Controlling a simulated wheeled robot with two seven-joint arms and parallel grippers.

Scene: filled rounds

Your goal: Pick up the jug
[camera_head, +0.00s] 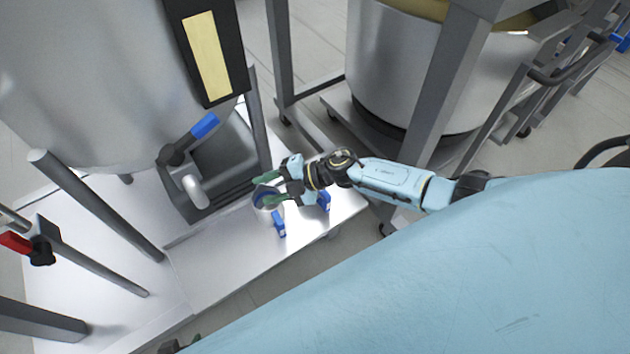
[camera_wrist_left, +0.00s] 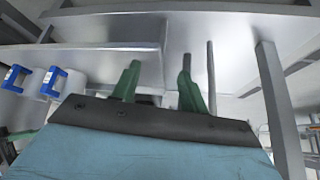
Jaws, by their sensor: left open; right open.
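A jug with a blue handle (camera_head: 278,222) stands on the steel platform, partly hidden by my right gripper (camera_head: 259,190). That gripper is open, its green fingers over or around the jug's top; I cannot tell whether they touch it. Another blue handle (camera_head: 323,200) shows just beyond my right wrist, its body mostly hidden by my arm. The left wrist view shows two pale jugs with blue handles, one at the far left (camera_wrist_left: 15,78) and one beside it (camera_wrist_left: 52,82). My left gripper (camera_wrist_left: 159,75) is open and empty, apart from both jugs.
A large steel tank (camera_head: 90,80) with a valve and blue lever (camera_head: 205,125) stands over the platform (camera_head: 215,270). Steel legs and bars rise at the left. Another vat (camera_head: 400,60) on a wheeled frame stands behind my right arm. The platform's front part is clear.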

